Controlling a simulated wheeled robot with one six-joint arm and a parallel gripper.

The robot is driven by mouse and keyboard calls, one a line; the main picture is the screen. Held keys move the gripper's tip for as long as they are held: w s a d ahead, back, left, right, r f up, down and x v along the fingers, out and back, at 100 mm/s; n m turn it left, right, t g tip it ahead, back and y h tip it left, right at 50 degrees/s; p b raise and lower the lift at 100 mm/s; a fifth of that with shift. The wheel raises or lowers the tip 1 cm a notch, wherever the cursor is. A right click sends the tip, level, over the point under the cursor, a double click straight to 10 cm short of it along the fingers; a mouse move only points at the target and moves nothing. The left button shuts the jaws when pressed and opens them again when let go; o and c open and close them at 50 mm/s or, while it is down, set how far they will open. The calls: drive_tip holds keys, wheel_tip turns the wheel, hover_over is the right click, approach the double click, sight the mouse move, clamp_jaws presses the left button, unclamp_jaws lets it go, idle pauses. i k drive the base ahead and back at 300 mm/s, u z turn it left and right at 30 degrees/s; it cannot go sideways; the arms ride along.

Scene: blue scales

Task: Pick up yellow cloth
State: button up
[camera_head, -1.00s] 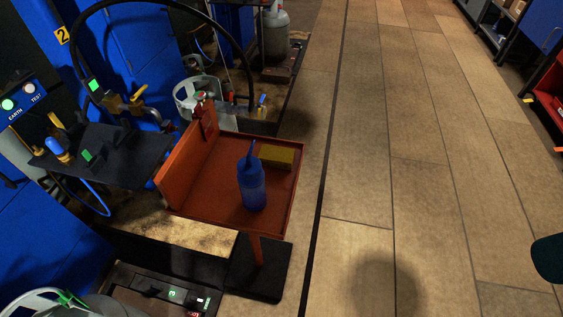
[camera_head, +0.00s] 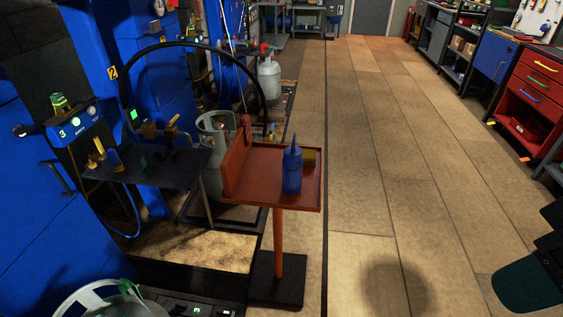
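A yellow block-like piece (camera_head: 309,157), the likeliest match for the yellow cloth, lies on the red tray (camera_head: 258,196) of a stand. The blue squeeze bottle (camera_head: 292,172) stands upright in front of it and hides its left part. Whether it is folded cloth or a sponge, I cannot tell. A dark green and black part, likely of my arm, shows at the lower right edge, well away from the tray. The fingers of my gripper are not in view.
The tray stands on a red post with a black base (camera_head: 276,282). Left of it are a black shelf (camera_head: 150,170) with fittings, a grey gas cylinder (camera_head: 214,135) and blue cabinets. A red drawer cabinet (camera_head: 535,85) stands at far right. The tiled floor right of the tray is clear.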

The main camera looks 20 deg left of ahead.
sight(308, 156)
drive_tip(key=u, duration=0.8)
drive_tip(key=i, duration=1)
drive_tip(key=u, duration=1.8)
drive_tip(key=k, duration=0.2)
drive_tip(key=i, duration=0.15)
drive_tip(key=z, duration=0.05)
